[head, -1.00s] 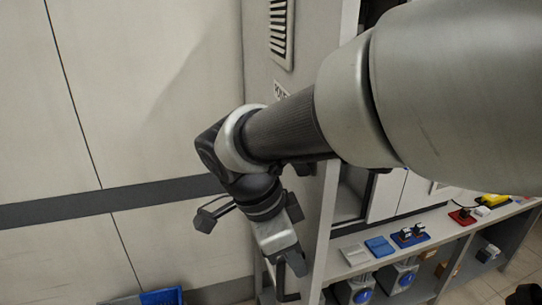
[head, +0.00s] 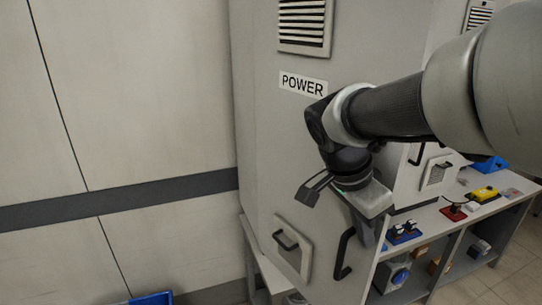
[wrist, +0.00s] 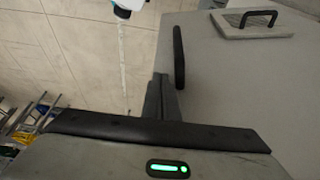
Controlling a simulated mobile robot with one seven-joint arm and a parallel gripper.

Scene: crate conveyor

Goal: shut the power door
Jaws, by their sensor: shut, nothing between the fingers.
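The power door (head: 285,150) is a tall pale grey panel with a POWER label, a vent at its top and a black bar handle (head: 343,253) near its right edge. It appears to stand partly open, its free edge out in front of the bench; my arm hides part of that edge. My gripper (head: 378,236) is at the free edge, just right of the handle, its fingertips partly hidden. In the wrist view my gripper (wrist: 160,92) is shut and empty, close beside the door (wrist: 230,85) and its handle (wrist: 179,57). I cannot tell whether it touches the door.
A small hatch (head: 306,262) with its own handle sits low on the door. A blue bin (head: 150,299) lies at the bottom left. The left wall is bare.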

